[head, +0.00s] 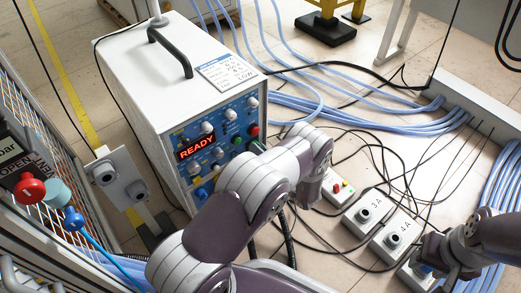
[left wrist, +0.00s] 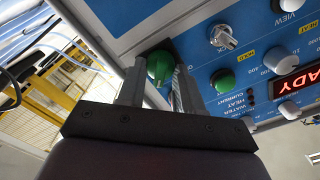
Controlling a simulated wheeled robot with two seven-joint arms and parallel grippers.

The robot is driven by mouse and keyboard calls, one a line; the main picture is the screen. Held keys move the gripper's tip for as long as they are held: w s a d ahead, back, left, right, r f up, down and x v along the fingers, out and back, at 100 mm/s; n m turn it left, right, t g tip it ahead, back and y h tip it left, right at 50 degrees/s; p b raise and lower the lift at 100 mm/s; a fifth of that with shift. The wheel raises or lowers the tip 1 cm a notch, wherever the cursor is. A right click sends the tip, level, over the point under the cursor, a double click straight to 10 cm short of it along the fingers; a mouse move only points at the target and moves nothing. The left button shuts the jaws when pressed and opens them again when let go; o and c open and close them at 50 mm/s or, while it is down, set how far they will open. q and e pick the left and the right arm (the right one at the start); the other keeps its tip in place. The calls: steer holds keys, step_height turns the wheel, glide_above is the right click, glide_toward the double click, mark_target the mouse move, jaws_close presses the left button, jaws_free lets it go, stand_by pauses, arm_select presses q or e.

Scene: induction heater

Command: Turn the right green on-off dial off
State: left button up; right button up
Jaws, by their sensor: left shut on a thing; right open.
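In the left wrist view, my left gripper (left wrist: 159,82) is shut on a green dial (left wrist: 160,64) at the edge of the blue panel, one finger on each side of it. A second green dial (left wrist: 222,80) is beside it, nearer the red lit display (left wrist: 298,80). The heater (head: 150,85) stands upright in the head view, its display (head: 197,147) reading READY.
Blue hoses (head: 330,112) and black cables run behind. A mesh fence (head: 35,130) borders the left.

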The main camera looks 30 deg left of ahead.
arm_select(q)
steer(key=shift+s+n+p, duration=0.2)
steer(key=shift+n+p, duration=2.05)
steer(key=shift+n, duration=6.45)
steer(key=o, duration=1)
steer(key=p+v, duration=0.4)
steer(key=v, duration=0.8)
steer(key=shift+s+d+f, duration=0.1)
steer(key=shift+s+d, duration=0.1)
steer(key=shift+d, duration=0.05)
